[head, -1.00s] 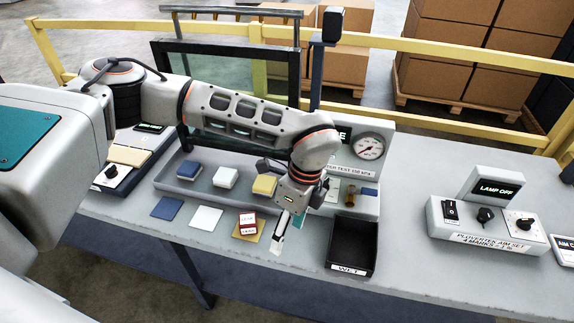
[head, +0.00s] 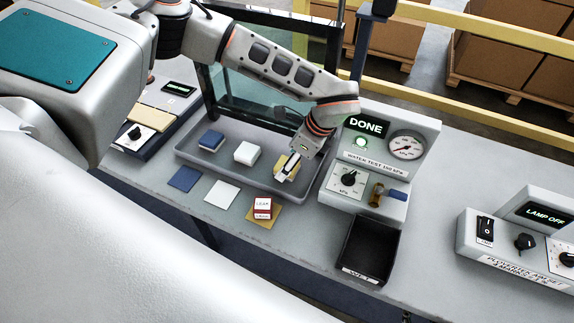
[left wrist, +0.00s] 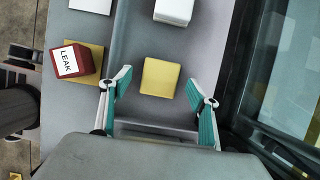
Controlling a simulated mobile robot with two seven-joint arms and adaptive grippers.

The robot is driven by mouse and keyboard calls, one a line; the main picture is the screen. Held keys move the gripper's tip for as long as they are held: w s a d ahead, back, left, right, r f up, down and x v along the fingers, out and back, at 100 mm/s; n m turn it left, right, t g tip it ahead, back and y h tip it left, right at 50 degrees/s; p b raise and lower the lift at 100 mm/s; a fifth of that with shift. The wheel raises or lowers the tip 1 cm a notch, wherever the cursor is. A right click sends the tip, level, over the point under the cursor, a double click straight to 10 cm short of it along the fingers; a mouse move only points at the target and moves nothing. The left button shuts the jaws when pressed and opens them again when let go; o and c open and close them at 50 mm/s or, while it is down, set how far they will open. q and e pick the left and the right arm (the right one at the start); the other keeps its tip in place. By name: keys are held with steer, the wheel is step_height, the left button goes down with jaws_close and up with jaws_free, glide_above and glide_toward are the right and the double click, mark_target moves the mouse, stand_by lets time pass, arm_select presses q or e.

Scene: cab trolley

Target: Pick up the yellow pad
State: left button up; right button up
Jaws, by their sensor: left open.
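The yellow pad (left wrist: 160,77) is a small block lying in the grey tray (head: 190,160), at the right of a row with a blue pad (head: 211,140) and a white pad (head: 247,153). My left gripper (left wrist: 159,82) is open, pointing down, with its teal-lined fingers apart on either side of the pad in the left wrist view. The pad shows between and a little beyond the fingertips, with no contact visible. In the head view the left gripper (head: 287,169) partly hides the pad. How high the fingertips are above it is hard to tell. My right gripper is not in view.
In front of the tray lie flat blue (head: 185,178), white (head: 222,194) and yellow (head: 263,216) squares. A red and white LEAK block (head: 263,207) sits on the yellow one. A black bin (head: 390,262) and a gauge panel (head: 420,165) stand right; a glass-framed screen stands behind.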

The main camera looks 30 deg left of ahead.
arm_select(q)
steer(key=shift+a+f, duration=0.2)
steer(key=shift+f, duration=0.3)
steer(key=c, duration=1.2)
steer(key=shift+r, duration=0.1)
